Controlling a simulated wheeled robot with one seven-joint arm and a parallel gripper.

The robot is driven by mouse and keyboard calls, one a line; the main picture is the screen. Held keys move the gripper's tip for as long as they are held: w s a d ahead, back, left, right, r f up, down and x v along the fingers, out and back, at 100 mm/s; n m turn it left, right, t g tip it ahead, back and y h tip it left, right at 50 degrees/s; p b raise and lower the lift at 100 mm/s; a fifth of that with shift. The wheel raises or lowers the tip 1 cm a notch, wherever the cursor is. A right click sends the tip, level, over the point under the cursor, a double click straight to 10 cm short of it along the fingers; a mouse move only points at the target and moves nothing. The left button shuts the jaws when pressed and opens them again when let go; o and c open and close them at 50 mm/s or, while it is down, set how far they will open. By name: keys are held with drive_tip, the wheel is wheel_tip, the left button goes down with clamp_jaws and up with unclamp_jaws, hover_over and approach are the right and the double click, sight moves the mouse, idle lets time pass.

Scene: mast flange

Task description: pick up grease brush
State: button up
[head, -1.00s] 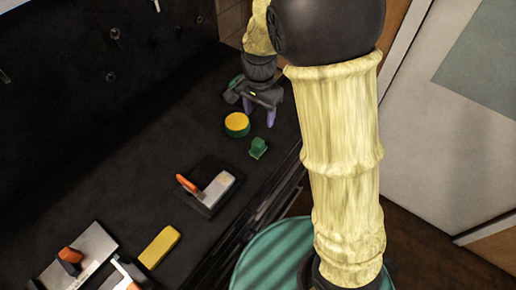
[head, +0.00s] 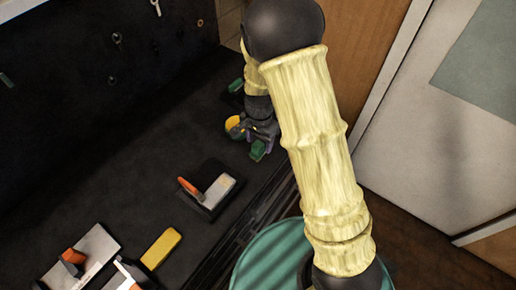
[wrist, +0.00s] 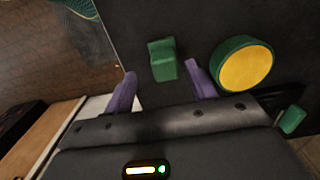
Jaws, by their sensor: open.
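A small green block-like thing (head: 258,150), possibly the grease brush, lies on the dark bench near its front edge. In the wrist view the green thing (wrist: 162,60) appears between and just beyond my two purple fingertips. My gripper (head: 256,139) is open and empty, close to the green thing. A gap shows on both sides of it, and I cannot tell the height left above it. A round green tin with a yellow top (wrist: 243,65) is just right of the fingers. The tin (head: 233,125) is partly hidden by my gripper in the head view.
Another green thing (wrist: 292,119) lies beyond the tin. An orange-handled tool (head: 205,190) rests on a black pad, with a yellow block (head: 160,248) and a metal plate (head: 85,262) farther down the bench.

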sight(258, 144)
drive_tip(key=shift+f, duration=0.3)
drive_tip(key=shift+w+a+f+p, duration=0.1)
drive_tip(key=shift+f+p, duration=0.2)
drive_tip(key=shift+f, duration=0.55)
drive_tip(key=shift+w+d+f+p, duration=0.15)
drive_tip(key=shift+f+p, duration=0.1)
drive_tip(key=shift+f, duration=0.65)
drive_tip(key=shift+w+a+f+p, duration=0.15)
drive_tip(key=shift+f+p, duration=0.15)
drive_tip(key=shift+f, duration=0.55)
drive_tip(key=c, duration=1.2)
drive_tip(key=shift+r, duration=0.1)
wheel_tip(258, 144, up, 10)
drive_tip(key=shift+f+b, duration=0.1)
drive_tip(key=shift+b, duration=0.75)
